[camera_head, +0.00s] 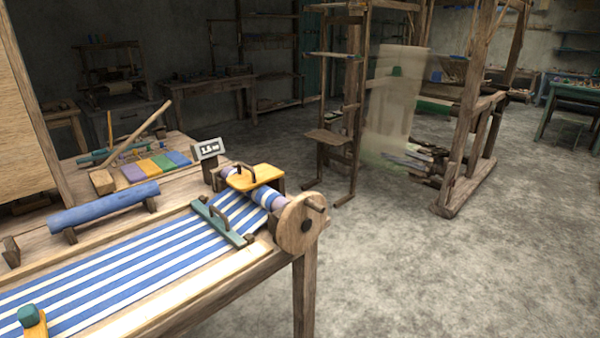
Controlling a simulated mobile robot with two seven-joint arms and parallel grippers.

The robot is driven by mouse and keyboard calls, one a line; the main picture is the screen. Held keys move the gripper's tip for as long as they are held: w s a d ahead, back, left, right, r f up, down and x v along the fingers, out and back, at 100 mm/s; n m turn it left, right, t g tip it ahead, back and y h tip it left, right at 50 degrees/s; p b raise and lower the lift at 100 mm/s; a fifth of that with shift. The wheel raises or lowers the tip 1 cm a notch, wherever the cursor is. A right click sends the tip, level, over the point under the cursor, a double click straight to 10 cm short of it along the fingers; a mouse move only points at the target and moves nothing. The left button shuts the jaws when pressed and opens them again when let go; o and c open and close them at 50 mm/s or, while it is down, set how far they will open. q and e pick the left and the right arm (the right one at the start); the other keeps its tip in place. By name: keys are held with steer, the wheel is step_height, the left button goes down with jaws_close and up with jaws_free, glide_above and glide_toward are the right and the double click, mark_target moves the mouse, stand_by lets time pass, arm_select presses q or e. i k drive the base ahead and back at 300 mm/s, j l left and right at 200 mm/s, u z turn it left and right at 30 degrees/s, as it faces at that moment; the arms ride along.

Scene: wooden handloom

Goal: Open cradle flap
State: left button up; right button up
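A yellow-orange flap (262,178) with a dark arched handle lies roughly level over the cloth roll (268,198) at the right end of the wooden table. I take it to be the cradle flap. The roll is partly hidden under it and carries blue and white striped cloth. A wooden disc (290,228) with a peg closes the roll's near end. Neither of my grippers is in view.
Floor (420,270) right of the table is clear; a loom frame (470,130) stands beyond.

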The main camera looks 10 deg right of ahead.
mark_target(254, 170)
steer(key=i+l+u, duration=0.1)
steer(key=u, duration=0.7)
steer(key=l+u, duration=0.3)
steer(key=i+l+u, duration=0.1)
steer(key=l+u, duration=0.25)
steer(key=l, duration=0.15)
steer(key=l+u, duration=0.2)
steer(key=l, duration=0.65)
